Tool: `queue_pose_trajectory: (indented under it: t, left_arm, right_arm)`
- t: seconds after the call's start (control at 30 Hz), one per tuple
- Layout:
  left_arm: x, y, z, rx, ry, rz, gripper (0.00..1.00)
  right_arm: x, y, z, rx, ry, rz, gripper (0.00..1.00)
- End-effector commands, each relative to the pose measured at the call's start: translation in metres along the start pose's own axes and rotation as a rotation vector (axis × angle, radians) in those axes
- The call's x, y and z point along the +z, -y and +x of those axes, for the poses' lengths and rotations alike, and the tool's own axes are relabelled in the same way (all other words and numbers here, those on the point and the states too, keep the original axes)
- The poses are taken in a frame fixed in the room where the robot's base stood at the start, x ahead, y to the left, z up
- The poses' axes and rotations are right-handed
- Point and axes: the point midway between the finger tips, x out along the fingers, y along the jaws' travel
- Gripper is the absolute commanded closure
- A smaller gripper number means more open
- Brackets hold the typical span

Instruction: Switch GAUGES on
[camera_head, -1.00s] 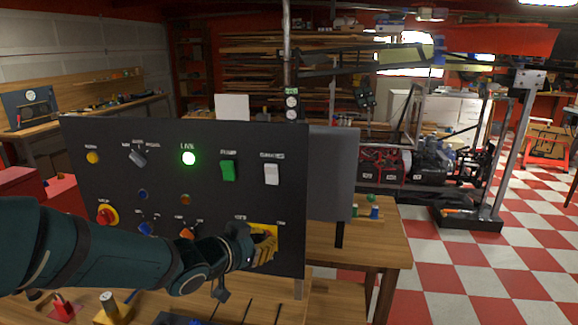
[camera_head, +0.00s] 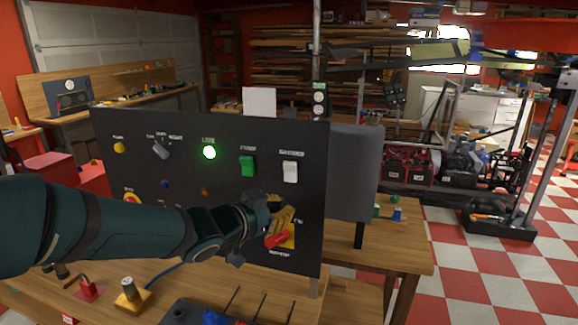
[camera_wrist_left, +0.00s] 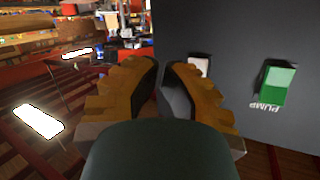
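The GAUGES switch (camera_head: 290,172) is a white rocker at the upper right of the dark control panel (camera_head: 225,135). Beside it on the left is the green PUMP switch (camera_head: 248,166); a green LIVE lamp (camera_head: 209,152) glows. My left gripper (camera_head: 287,216) is below the GAUGES switch, apart from it, in front of a yellow plate with a red handle (camera_head: 277,239). In the left wrist view its yellow-ridged fingers (camera_wrist_left: 160,68) are close together with nothing seen held. There the white switch (camera_wrist_left: 198,66) shows partly behind a finger, and the green switch (camera_wrist_left: 275,82) is clear. My right gripper is not in view.
A selector knob (camera_head: 161,150) and a yellow lamp (camera_head: 119,147) are on the panel's left. My left arm hides its lower left part. A wooden table (camera_head: 400,250) stands behind at the right. Small items lie on the front bench (camera_head: 185,275).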

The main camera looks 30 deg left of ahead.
Motion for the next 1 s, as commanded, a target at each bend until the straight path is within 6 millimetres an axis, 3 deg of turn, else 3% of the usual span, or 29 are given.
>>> queue_pose_trajectory:
  t: [0.5,1.0]
  left_arm:
    - [-0.033,0.031,0.043,0.001,0.001,0.000,1.00]
    - [-0.035,0.035,0.048,0.000,0.000,0.000,0.98]
  right_arm:
    - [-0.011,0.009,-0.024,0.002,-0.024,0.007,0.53]
    - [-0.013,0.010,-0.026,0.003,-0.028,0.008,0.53]
